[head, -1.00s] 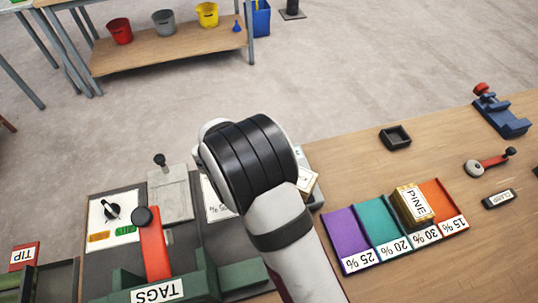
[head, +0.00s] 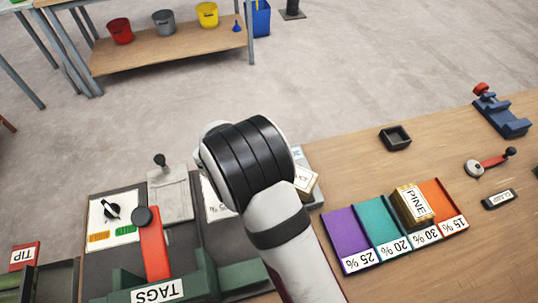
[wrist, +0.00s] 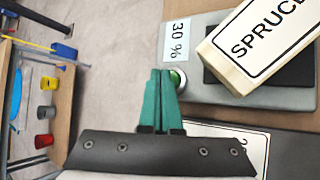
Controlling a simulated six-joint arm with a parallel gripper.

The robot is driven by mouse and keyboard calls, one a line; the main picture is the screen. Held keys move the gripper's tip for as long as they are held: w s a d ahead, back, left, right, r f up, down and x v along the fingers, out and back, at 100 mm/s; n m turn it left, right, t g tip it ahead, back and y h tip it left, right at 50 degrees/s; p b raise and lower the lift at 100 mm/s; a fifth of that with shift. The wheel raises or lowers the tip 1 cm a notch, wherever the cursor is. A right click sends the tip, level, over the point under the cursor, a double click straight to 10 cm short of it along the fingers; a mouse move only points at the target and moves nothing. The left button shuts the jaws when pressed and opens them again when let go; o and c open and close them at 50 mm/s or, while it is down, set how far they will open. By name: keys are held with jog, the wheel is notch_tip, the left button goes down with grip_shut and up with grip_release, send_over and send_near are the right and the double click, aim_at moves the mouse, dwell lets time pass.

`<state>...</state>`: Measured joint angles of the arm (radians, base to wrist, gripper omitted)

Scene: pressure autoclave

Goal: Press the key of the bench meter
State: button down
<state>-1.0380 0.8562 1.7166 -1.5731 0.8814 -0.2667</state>
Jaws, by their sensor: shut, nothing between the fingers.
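The bench meter is a grey box (wrist: 200,95) in the wrist view, with a "30 %" display (wrist: 177,42) and a round green key (wrist: 179,79) in a pale ring. A pale wooden block labelled SPRUCE (wrist: 262,45) lies on its black plate. My gripper (wrist: 166,73) has green fingers, shut and empty, with the tips right at the key and covering part of it. I cannot tell whether they touch it. In the head view my wrist hides most of the meter; a corner (head: 314,160) and part of the block (head: 305,182) show.
A PINE block (head: 413,204) sits in a row of coloured percentage bays (head: 345,232) to the right. A TAGS holder (head: 160,292) and a panel with a black knob (head: 113,211) stand at left. A small black tray (head: 395,138) lies beyond the bays.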

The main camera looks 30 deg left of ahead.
jog(key=shift+f, duration=0.45)
dwell(0.6)
jog(key=shift+r, duration=0.9)
jog(key=shift+r, duration=2.55)
